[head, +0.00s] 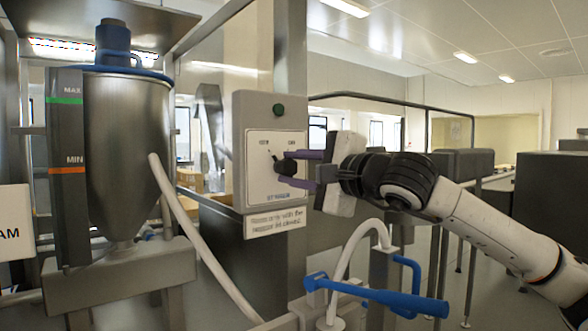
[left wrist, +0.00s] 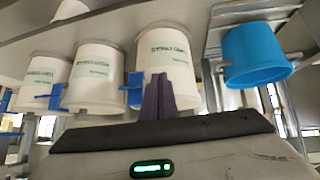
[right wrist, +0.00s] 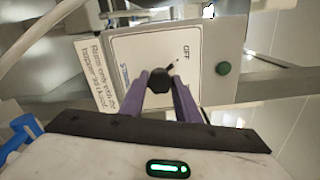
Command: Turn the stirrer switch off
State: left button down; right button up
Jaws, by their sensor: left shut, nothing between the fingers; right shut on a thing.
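The stirrer switch is a black rotary knob (head: 283,165) on a white panel (head: 257,190) of a grey control box. My right gripper (head: 290,168) reaches in from the right, its purple fingers shut on the knob. In the right wrist view the knob (right wrist: 159,82) sits between the fingertips (right wrist: 160,84). Its thin pointer slants toward the printed word OFF (right wrist: 186,50). The other position label is hidden or too small to read there. My left gripper (left wrist: 160,82) is shut and empty, in front of white tubs (left wrist: 164,62); it is out of the head view.
A green button (head: 278,110) sits above the panel. A steel hopper (head: 127,130) with a level gauge stands at left. A blue-handled valve (head: 375,296) and a curved white pipe are below my right arm. A blue bucket (left wrist: 255,55) stands right of the tubs.

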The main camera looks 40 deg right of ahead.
pick_arm(q)
jog(key=shift+w, duration=0.1)
dwell(0.3)
pick_arm(e)
jog(key=o, duration=1)
jog(key=shift+o, duration=0.2)
jog(key=shift+s+f+b, duration=0.1)
jog(key=shift+s+b, duration=0.15)
jog(key=shift+b, duration=0.15)
jog(key=s+b, duration=0.2)
jog(key=b, duration=0.1)
jog(key=s+b, duration=0.2)
jog(key=shift+a+f, duration=0.2)
jog(key=shift+a, duration=0.05)
pick_arm(q)
notch_tip(320, 180, down, 6)
jog(key=b, duration=0.3)
jog(key=shift+d+f, duration=0.15)
jog(key=shift+d, duration=0.05)
pick_arm(e)
send_near(290, 171)
jog(key=shift+s+a+r, duration=0.15)
jog(key=shift+s+r, duration=0.2)
jog(key=shift+s, duration=0.4)
